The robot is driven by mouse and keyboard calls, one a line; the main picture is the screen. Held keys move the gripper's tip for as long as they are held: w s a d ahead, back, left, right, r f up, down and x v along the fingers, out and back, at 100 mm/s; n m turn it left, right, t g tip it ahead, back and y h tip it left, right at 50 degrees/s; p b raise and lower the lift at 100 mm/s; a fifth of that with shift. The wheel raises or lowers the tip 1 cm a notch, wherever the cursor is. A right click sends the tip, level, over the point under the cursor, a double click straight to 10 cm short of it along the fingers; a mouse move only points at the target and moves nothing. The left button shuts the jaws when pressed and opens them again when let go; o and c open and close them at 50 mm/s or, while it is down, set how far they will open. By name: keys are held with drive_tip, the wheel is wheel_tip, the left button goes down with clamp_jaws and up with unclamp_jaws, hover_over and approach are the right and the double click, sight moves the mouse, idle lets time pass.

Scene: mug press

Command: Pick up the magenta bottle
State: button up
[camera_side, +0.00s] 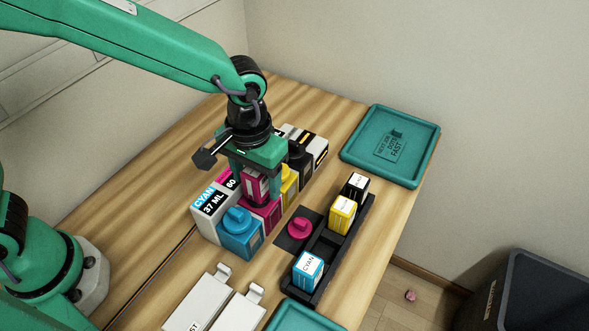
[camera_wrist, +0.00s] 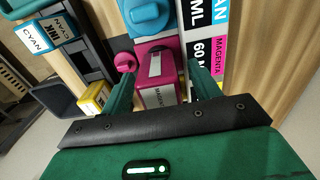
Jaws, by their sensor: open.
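The magenta bottle (camera_side: 257,190) stands over the magenta tank (camera_side: 268,214), in the row of ink tanks. It carries a pale label, which also shows on the bottle (camera_wrist: 157,98) in the wrist view. My gripper (camera_side: 255,183) points down with its fingers on either side of the bottle. In the wrist view, my gripper (camera_wrist: 160,75) is open, with the bottle between its fingers. Whether either finger touches the bottle I cannot tell. The bottle's lower end is partly hidden.
A black rack (camera_side: 325,250) holds black, yellow (camera_side: 342,214) and cyan (camera_side: 308,269) bottles. A magenta cap (camera_side: 300,228) lies beside it on a dark pad. The cyan tank (camera_side: 240,232) stands near the gripper. A teal tray (camera_side: 353,160) lies at the back right.

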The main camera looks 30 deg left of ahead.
sight(254, 174)
drive_tip(key=c, duration=1.2)
drive_tip(key=shift+c, duration=0.2)
drive_tip(key=shift+r, duration=0.1)
drive_tip(key=shift+r, duration=0.75)
drive_tip(key=r, duration=0.2)
drive_tip(key=s+r, duration=0.1)
drive_tip(key=shift+d+r, duration=0.1)
drive_tip(key=shift+d, duration=0.2)
drive_tip(key=s+d+r, duration=0.4)
drive_tip(key=s+r, duration=0.2)
drive_tip(key=s, duration=0.3)
drive_tip(key=shift+s, duration=0.4)
drive_tip(key=shift+r, duration=0.1)
